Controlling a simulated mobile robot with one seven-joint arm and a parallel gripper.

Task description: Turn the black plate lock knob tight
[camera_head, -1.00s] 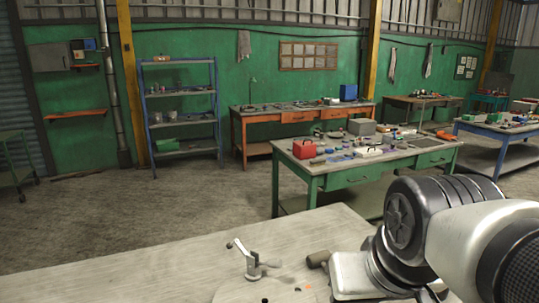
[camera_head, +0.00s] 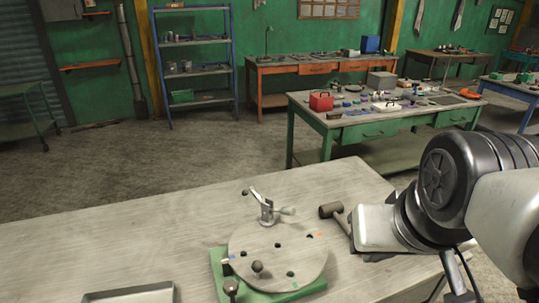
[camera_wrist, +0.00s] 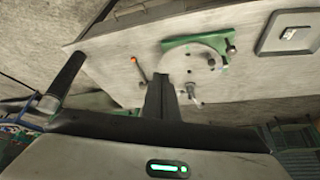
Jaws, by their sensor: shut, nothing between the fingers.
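A round grey plate (camera_head: 278,256) sits on a green base (camera_head: 219,262) at the front of the table. A black knob (camera_head: 231,287) stands at the base's near left corner, and a second black ball-topped knob (camera_head: 257,267) stands on the plate. I cannot tell from these views how tight either is. The plate (camera_wrist: 183,63) also shows in the wrist view, with the knobs at its right side. My gripper (camera_wrist: 161,76) is shut and empty, apart from the knobs; its fingers overlap the near left side of the plate in that view. It does not show clearly in the head view.
A metal lever clamp (camera_head: 266,211) stands at the plate's back edge. A mallet (camera_head: 333,212) lies right of the plate. A shallow tray (camera_head: 130,296) lies at the front left. The table's left and back surface is clear. Other benches stand well beyond.

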